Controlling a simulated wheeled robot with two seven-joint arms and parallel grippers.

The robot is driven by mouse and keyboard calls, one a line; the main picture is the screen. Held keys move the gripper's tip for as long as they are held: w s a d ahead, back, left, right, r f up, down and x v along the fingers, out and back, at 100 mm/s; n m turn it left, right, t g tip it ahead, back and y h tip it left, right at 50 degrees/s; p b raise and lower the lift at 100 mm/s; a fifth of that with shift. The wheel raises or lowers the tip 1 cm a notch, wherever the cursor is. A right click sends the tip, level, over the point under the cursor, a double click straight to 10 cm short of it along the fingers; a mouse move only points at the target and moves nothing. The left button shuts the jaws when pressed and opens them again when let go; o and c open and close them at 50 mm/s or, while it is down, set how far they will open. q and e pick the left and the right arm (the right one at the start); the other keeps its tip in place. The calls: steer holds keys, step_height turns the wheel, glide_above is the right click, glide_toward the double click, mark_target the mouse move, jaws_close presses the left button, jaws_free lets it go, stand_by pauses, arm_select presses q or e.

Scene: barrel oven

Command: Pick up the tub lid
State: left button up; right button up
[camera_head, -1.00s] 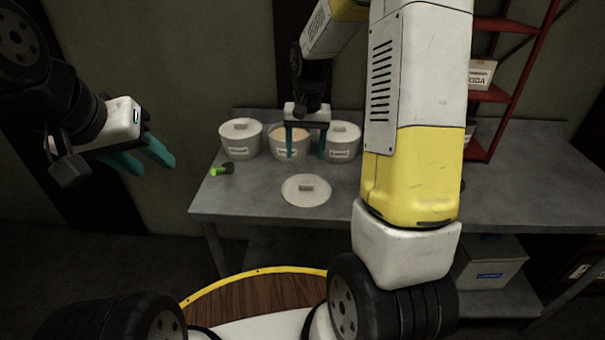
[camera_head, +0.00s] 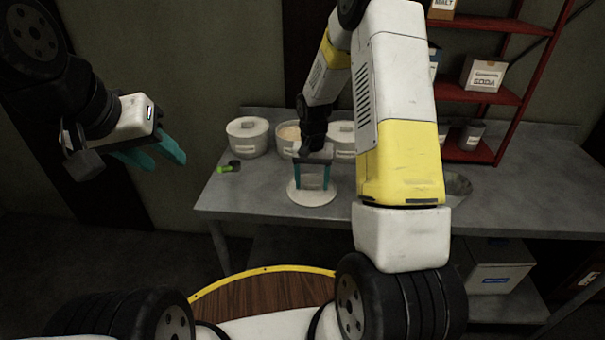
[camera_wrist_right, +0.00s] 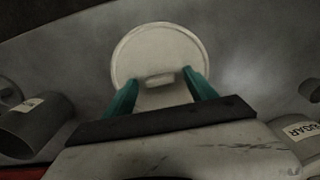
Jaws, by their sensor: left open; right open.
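The tub lid (camera_head: 299,196) is a pale round disc with a small block handle, lying flat on the grey table near its front edge. It also shows in the right wrist view (camera_wrist_right: 135,55), with its handle (camera_wrist_right: 160,79) between my fingertips. My right gripper (camera_head: 313,186) is open over the lid, teal fingers pointing down on either side of the handle. I cannot tell whether the fingers touch it. An uncovered tub (camera_head: 288,137) stands behind, partly hidden by my right arm. My left gripper (camera_head: 155,160) is open and empty, in the air left of the table.
A lidded tub (camera_head: 247,138) stands left of the uncovered one, another (camera_head: 343,139) right of it. A small green-and-black item (camera_head: 229,167) lies at the table's left. A red shelf (camera_head: 505,95) with boxes stands at the back right. The front left tabletop is clear.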

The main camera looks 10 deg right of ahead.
steer(key=shift+c, duration=0.3)
steer(key=c, duration=1.4)
jaws_close()
steer(key=shift+r, duration=0.1)
